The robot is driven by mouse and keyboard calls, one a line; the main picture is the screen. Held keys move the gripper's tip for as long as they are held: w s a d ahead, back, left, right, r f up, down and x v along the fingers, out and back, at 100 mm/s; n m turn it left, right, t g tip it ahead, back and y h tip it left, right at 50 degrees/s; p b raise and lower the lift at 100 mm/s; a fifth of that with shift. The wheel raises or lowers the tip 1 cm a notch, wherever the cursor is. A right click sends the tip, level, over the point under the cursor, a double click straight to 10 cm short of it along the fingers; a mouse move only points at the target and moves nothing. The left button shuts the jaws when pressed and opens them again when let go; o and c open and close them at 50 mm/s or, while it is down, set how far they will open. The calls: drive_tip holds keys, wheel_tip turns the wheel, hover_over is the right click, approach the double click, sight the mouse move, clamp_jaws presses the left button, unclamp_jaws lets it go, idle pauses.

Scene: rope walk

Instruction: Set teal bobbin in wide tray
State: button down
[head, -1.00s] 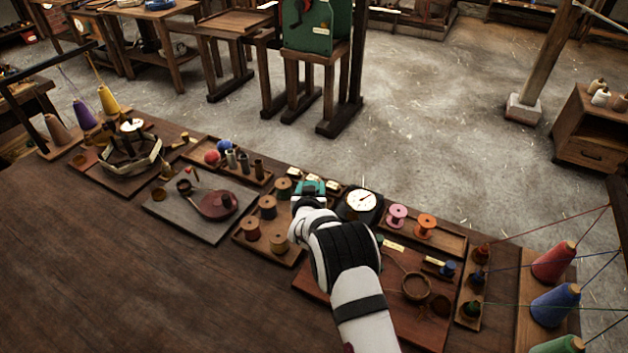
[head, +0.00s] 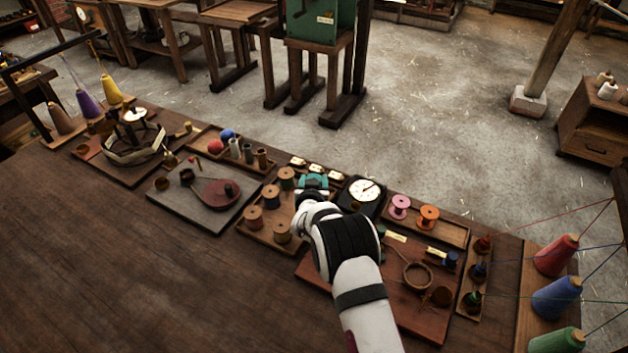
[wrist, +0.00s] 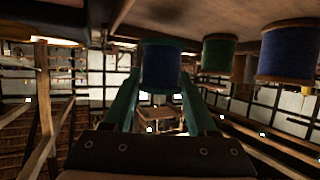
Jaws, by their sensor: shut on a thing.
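My gripper (head: 313,182) has teal fingers and is over the back right part of the bobbin tray, left of the dial. In the wrist view, my gripper (wrist: 160,88) is shut on a bobbin (wrist: 161,66). Its thread looks dark blue there, and I cannot confirm teal. In the head view the held bobbin is not clearly distinguishable from the fingers. A tray (head: 456,236) at the right, behind the board, holds a pink bobbin (head: 400,207) and an orange bobbin (head: 428,217), with bare room at its right end. No visible label shows which tray is the wide one.
The bobbin tray (head: 262,240) holds several wooden spools. A dial scale (head: 364,191) stands right of my gripper. A board (head: 397,303) with a ring lies in front. Tall thread cones (head: 556,255) stand at the right. The front left tabletop is bare.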

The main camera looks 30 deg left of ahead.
drive_tip(key=shift+f, duration=0.15)
drive_tip(key=shift+f, duration=0.75)
drive_tip(key=shift+f, duration=0.15)
drive_tip(key=shift+c, duration=0.8)
unclamp_jaws()
drive_tip(key=shift+o, duration=0.2)
drive_tip(key=shift+f, duration=0.1)
drive_tip(key=shift+o, duration=0.6)
wheel_tip(320, 180, up, 8)
drive_tip(key=shift+r, duration=0.15)
